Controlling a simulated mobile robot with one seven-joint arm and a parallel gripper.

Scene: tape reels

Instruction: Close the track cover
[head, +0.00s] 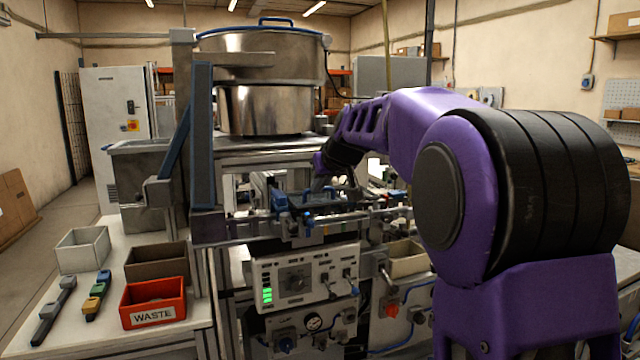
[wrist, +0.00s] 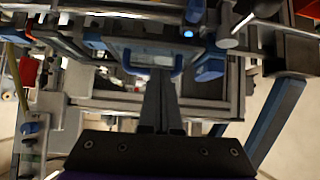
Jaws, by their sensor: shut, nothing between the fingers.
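The track cover seems to be the dark, blue-edged part (wrist: 110,42) with a blue U-shaped handle (wrist: 180,62) in the wrist view. In the head view, blue parts of the track (head: 320,197) show at the middle of the machine, partly behind my arm. I cannot tell the cover's angle. My gripper (wrist: 160,80) is shut and empty, its fingers together, with the tips by the blue handle. I cannot tell if they touch it. In the head view my gripper (head: 322,183) is small and dark above the track.
A large steel bowl (head: 270,108) stands above the track. A blue-edged upright (head: 201,135) rises left of it. A control panel (head: 306,280) is below. The left bench holds a red WASTE bin (head: 153,302), a brown bin (head: 157,262) and a pale bin (head: 83,250).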

